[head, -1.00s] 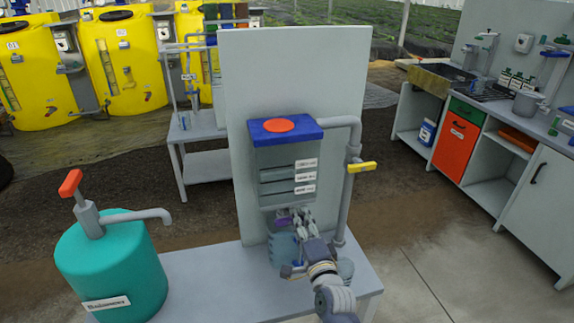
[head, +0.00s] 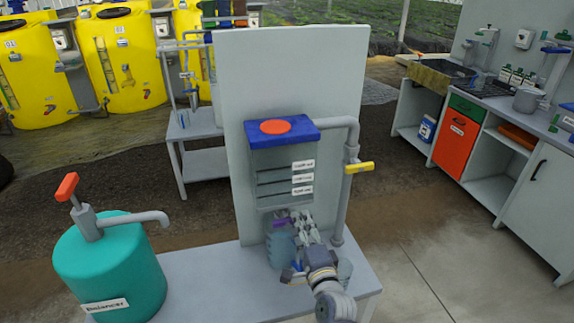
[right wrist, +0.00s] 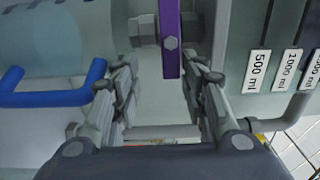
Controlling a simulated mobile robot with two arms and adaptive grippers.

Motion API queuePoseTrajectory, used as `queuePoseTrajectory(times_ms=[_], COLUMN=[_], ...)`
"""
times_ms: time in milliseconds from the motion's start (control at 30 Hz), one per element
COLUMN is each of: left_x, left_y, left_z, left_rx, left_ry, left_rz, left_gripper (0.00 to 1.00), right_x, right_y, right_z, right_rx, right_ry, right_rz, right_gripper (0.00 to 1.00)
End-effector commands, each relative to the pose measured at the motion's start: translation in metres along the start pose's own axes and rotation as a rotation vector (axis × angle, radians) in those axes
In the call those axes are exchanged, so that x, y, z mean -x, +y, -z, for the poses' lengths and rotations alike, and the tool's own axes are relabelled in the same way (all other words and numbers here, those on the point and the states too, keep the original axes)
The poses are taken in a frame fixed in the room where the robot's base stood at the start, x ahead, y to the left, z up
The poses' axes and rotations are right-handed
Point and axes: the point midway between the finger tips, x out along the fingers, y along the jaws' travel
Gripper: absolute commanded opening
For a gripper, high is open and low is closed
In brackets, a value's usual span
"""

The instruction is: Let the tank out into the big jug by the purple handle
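The tank (head: 283,165) is a grey box with a blue lid, an orange-red disc and volume labels, fixed to an upright panel. The purple handle (right wrist: 170,38) is on a grey valve fitting at its bottom; in the head view (head: 280,223) it is small. The big jug (head: 281,248), translucent blue, stands below on the bench; the right wrist view shows its blue handle (right wrist: 50,98). My right gripper (right wrist: 163,72) is open, one finger on each side of the purple handle's lower end, with gaps showing. My left gripper is out of view.
A yellow-handled valve (head: 359,168) sits on the grey pipe right of the tank. A smaller translucent vessel (head: 345,270) stands right of my wrist. A teal pump tank (head: 110,270) is at the left. Bare bench (head: 205,275) lies between.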

Motion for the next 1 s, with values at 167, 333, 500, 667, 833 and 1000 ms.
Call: queuePoseTrajectory(times_ms=[167, 333, 500, 667, 833, 1000], left_x=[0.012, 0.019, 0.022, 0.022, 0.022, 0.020], left_y=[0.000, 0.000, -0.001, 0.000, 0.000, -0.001], left_z=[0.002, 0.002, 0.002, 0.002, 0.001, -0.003], left_rx=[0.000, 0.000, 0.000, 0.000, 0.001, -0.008], left_ry=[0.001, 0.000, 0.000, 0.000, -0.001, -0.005], left_rz=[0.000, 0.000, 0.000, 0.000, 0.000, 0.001], left_gripper=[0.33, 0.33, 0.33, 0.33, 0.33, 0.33], right_x=[0.020, 0.036, 0.047, 0.049, 0.049, 0.050], right_y=[-0.010, -0.010, -0.009, -0.009, -0.008, 0.000], right_z=[-0.038, -0.038, -0.038, -0.037, -0.037, -0.035], right_rx=[-0.087, -0.088, -0.088, -0.088, -0.088, -0.071], right_ry=[-0.018, -0.017, -0.017, -0.016, -0.016, -0.015], right_rz=[0.005, 0.007, 0.008, 0.009, 0.008, -0.002], right_gripper=[0.40, 0.40, 0.40, 0.40, 0.40, 0.40])
